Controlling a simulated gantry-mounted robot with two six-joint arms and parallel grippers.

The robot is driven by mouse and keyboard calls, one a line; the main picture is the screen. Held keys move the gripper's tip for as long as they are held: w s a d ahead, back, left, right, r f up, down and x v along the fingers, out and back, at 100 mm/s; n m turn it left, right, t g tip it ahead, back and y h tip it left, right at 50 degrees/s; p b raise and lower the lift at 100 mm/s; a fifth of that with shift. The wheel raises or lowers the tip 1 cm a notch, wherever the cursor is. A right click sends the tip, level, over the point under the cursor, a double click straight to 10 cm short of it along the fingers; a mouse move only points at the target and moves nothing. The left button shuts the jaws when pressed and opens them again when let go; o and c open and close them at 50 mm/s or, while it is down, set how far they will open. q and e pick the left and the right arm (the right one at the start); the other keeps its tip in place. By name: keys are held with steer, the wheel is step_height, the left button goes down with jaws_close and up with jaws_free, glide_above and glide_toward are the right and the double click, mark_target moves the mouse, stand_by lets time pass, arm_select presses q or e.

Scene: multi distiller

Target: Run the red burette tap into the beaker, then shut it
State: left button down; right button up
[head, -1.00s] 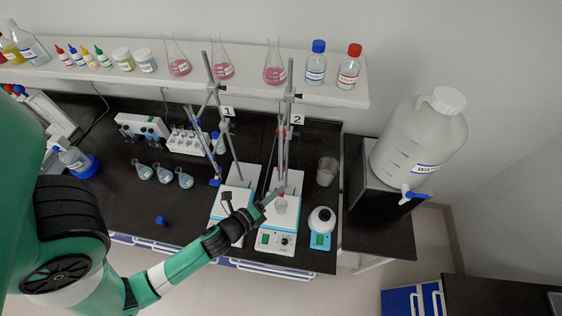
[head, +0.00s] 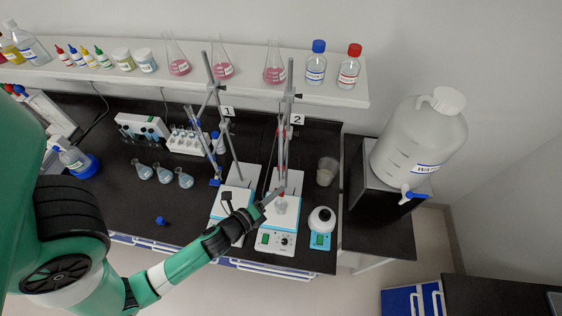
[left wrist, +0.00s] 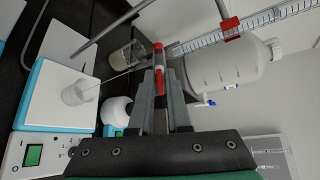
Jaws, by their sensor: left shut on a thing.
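The red burette tap (left wrist: 159,58) lies between the fingertips of my left gripper (left wrist: 160,78), which is shut on it. In the head view my left gripper (head: 272,194) reaches in from the left at stand 2. The burette (left wrist: 278,14) is a clear graduated tube held by a red clamp (left wrist: 230,28). Its thin tip points towards the beaker (left wrist: 80,93), which stands on the white plate of the stirrer (left wrist: 50,105). Whether liquid is flowing, and the level in the beaker, I cannot tell. My right gripper is not in view.
A second beaker (head: 327,171) stands behind on the black bench. A white round vessel (head: 321,220) sits on a blue-edged device to the right. Stand 1 with its stirrer (head: 232,200) is close on the left. A large water bottle (head: 420,140) stands further right.

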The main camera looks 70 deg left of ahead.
arm_select(q)
steer(key=m+g+p, duration=0.1)
steer(key=p, duration=0.2)
steer(key=shift+d+r, duration=0.1)
steer(key=shift+r, duration=0.3)
steer(key=shift+f+m+g+p, duration=0.15)
steer(key=shift+m+g+p, duration=0.15)
steer(key=shift+p, duration=0.05)
steer(key=shift+f, duration=0.2)
stand_by(1.5)
